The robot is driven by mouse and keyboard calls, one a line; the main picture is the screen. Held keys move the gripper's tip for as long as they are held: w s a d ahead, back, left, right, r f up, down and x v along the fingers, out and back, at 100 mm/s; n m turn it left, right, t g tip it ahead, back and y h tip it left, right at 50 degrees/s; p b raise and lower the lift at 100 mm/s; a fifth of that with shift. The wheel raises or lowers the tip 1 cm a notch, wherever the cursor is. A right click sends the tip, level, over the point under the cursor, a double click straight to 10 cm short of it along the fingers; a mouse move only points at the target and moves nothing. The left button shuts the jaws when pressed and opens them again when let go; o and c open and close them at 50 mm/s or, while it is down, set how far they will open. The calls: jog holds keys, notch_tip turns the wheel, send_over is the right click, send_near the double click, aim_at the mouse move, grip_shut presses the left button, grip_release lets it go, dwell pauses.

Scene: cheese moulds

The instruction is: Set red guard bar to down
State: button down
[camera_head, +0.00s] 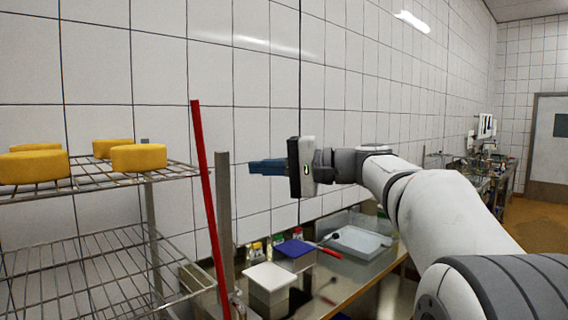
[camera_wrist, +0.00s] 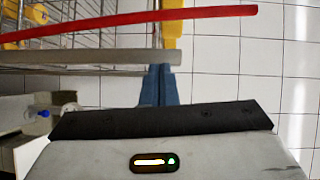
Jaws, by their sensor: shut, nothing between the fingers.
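The red guard bar (camera_head: 208,205) stands nearly upright in the head view, leaning slightly, its top end free above the upper shelf's level. In the wrist view the red bar (camera_wrist: 130,22) runs across the top of the picture. My gripper (camera_head: 252,167) is to the right of the bar, with its blue fingers pointing left toward it. The fingers are shut and empty. In the wrist view the fingertips (camera_wrist: 160,70) point at a grey post (camera_wrist: 100,57), with the red bar beyond it. I cannot tell whether the fingers touch the post. The bar's lower end is out of view.
A wire rack (camera_head: 100,185) at left holds several yellow cheeses (camera_head: 138,158) on its top shelf. A grey post (camera_head: 225,200) stands just right of the bar. A tiled wall stands behind.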

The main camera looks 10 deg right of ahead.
jog(key=x, duration=0.4)
jog(key=shift+r+p, duration=0.1)
jog(key=shift+p, duration=0.3)
jog(key=a, duration=0.1)
jog(key=s+a, duration=0.1)
jog(key=a, duration=0.1)
jog(key=shift+s+f+p, duration=0.2)
jog(key=shift+p, duration=0.1)
jog(key=shift+a+f, duration=0.15)
jog(key=shift+a, duration=0.15)
jog(key=shift+s, duration=0.1)
